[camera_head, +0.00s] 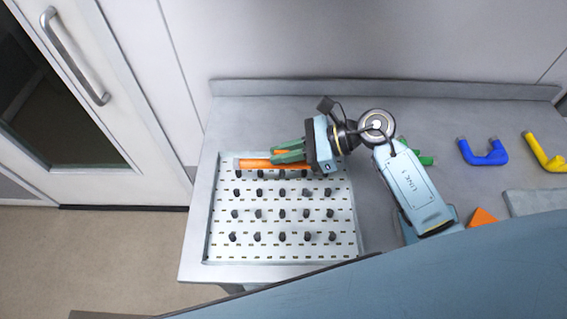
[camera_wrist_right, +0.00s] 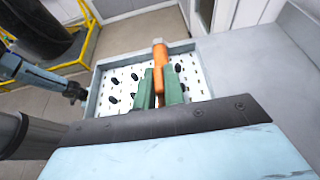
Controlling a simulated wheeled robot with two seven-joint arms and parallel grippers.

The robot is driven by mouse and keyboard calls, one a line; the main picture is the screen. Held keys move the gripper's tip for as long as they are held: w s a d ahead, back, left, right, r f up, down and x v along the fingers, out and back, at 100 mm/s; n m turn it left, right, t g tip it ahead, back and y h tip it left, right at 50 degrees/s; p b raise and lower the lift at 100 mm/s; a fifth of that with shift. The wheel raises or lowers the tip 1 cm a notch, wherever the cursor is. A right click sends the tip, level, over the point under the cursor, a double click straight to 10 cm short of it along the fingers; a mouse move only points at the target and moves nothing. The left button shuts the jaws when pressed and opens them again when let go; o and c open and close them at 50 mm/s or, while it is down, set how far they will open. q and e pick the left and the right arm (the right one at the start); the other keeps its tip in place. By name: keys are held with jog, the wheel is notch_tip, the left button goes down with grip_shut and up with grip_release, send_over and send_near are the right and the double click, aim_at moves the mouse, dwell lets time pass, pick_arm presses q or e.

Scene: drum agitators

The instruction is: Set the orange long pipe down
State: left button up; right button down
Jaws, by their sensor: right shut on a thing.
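The orange long pipe (camera_head: 256,164) lies lengthwise over the back row of the white peg tray (camera_head: 283,255) in the head view. My right gripper (camera_head: 276,154) has its green fingers shut on the pipe near its right part. In the right wrist view the pipe (camera_wrist_right: 160,56) runs between the green fingers (camera_wrist_right: 160,88) and points away from the wrist. I cannot tell whether the pipe touches the pegs or hangs just above them. My left gripper is not visible in the head view.
The tray stands on a grey table (camera_head: 195,225) with several black pegs in rows. A blue bent pipe (camera_head: 484,157), a yellow pipe (camera_head: 541,155), a green piece (camera_head: 426,160) and an orange piece (camera_head: 482,217) lie to the right. A raised edge (camera_head: 400,89) runs along the back.

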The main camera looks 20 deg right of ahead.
notch_tip(320, 180, up, 2)
jog(key=shift+d, duration=0.1)
jog(key=shift+w+d+f+b, duration=0.1)
jog(key=shift+w+d+b, duration=0.05)
jog(key=shift+d+b, duration=0.2)
jog(key=w+d+r+m+t+h+b, duration=0.1)
jog(key=d+r+m+t+h+b, duration=0.1)
jog(key=d+m+t+h+b, duration=0.4)
jog(key=shift+w+d+r+m+t+h+b, duration=0.25)
jog(key=shift+d+m+t+h+b, duration=0.2)
jog(key=shift+d+m+t, duration=0.8)
jog(key=shift+a+m+g, duration=0.15)
jog(key=shift+m+g, duration=0.1)
jog(key=shift+m, duration=0.1)
